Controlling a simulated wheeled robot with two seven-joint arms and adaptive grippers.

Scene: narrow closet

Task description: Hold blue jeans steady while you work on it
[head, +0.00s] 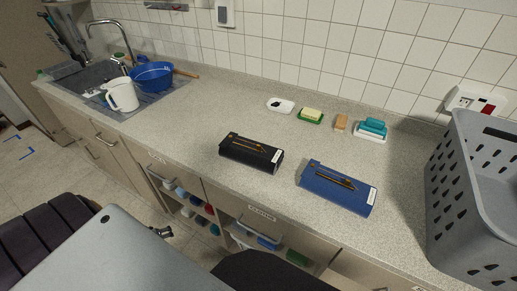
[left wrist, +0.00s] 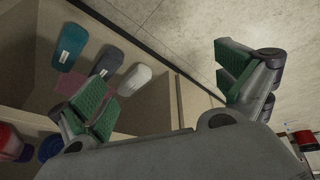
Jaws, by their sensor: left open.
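No trousers show in either view. A blue case (head: 338,187) with brown sticks on top and a white label lies on the counter, right of centre in the head view; I cannot tell if it is the blue jeans. My left gripper (head: 162,232) is low in front of the cabinets, below the counter top and well apart from the blue case. The left wrist view shows its green-padded fingers (left wrist: 168,88) spread wide with nothing between them. My right gripper is not in view.
A black case (head: 251,153) lies left of the blue one. A grey basket (head: 473,215) stands at the right end. Soap and sponges (head: 312,115) sit along the wall. A blue bowl (head: 152,76) and white jug (head: 122,95) are by the sink. Open shelves below hold small items.

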